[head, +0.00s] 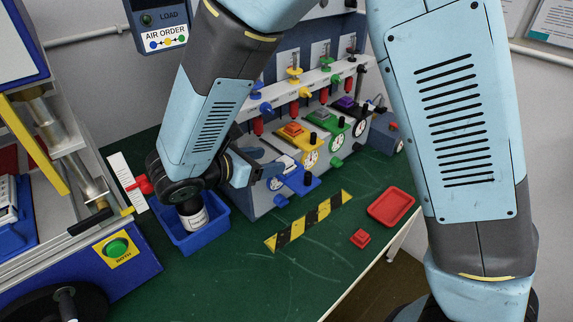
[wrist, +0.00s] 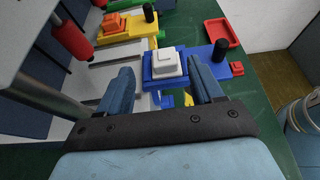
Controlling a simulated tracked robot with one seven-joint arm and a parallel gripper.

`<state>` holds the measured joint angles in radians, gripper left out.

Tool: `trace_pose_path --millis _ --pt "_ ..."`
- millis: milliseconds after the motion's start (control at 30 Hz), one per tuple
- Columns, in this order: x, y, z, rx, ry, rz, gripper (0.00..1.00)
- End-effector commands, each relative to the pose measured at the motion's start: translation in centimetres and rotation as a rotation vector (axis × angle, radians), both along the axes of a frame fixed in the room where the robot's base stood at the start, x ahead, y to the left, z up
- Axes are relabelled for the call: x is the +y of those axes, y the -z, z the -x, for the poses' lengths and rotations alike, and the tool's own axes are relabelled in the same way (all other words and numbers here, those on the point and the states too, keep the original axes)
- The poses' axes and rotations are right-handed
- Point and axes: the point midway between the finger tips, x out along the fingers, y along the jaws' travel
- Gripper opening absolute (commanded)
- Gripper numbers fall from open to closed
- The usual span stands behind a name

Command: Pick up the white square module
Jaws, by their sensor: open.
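The white square module (wrist: 167,65) sits on a blue base (wrist: 152,82) in the wrist view. My gripper (wrist: 161,66) is open, with one blue finger on each side of the module. I cannot tell whether either finger touches it.
A yellow station with an orange-red module (head: 292,129) and a green station (head: 331,122) stand beyond. A blue bin (head: 206,243) is left of my gripper. A red tray (head: 391,207) and small red block (head: 360,238) lie right, past a striped strip (head: 308,221).

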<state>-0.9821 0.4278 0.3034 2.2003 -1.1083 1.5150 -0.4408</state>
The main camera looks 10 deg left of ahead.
Motion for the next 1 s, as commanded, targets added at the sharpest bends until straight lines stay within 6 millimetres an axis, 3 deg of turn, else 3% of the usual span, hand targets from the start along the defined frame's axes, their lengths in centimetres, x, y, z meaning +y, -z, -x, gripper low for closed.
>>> trace_pose_path --millis 167,500,767,1000 --pt "-0.5 0.3 -0.4 0.001 0.001 0.0 0.66" --pt "-3.4 1.8 -3.0 0.001 0.002 0.002 0.66" --pt "-3.7 2.0 -3.5 0.001 -0.001 -0.001 0.66" --pt "-3.6 2.0 -3.4 0.001 -0.001 -0.001 0.46"
